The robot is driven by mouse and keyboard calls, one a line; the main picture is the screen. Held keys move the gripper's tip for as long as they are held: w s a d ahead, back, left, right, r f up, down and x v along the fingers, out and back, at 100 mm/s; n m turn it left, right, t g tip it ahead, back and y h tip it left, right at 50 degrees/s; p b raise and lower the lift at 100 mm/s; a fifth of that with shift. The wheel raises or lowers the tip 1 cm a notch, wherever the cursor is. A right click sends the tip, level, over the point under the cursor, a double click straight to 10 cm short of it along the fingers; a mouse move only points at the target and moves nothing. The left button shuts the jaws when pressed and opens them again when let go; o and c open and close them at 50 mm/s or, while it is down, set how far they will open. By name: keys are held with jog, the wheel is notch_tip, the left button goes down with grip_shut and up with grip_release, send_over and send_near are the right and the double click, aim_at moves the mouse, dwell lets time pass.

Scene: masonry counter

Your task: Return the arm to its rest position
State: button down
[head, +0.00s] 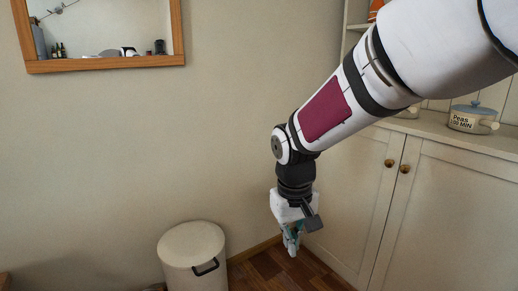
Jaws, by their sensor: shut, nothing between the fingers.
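My arm (325,109) reaches in from the upper right and slopes down to the middle of the head view. At its end my gripper (292,250) points down, in front of the cabinet and above the wooden floor. The gripper is shut with nothing between its fingers. It is apart from everything around it in the picture.
A cream bin (190,244) with a dark handle stands on the floor left of my gripper. A cream cabinet (440,205) fills the right, with a labelled pot (471,118) on its top. A wood-framed mirror (110,63) hangs upper left. Bare wall lies between.

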jog(key=s+d+r+m, duration=0.1)
jog(key=s+d+r, duration=0.3)
jog(key=s, duration=0.4)
jog(key=s+d+r+m, duration=0.1)
jog(key=s+d+r, duration=0.35)
jog(key=s, duration=0.25)
jog(key=s+d+m+g, duration=0.1)
jog(key=s+d+m, duration=0.15)
jog(key=s, duration=1.45)
notch_tip(320, 180, up, 35)
jog(key=d+t+p, duration=0.1)
jog(key=t+p, duration=0.2)
jog(key=p, duration=3.1)
jog(key=shift+s+f+n+t+y, duration=0.2)
jog(key=shift+n+t+y, duration=0.1)
jog(key=shift+n+t, duration=0.1)
jog(key=shift+d, duration=0.1)
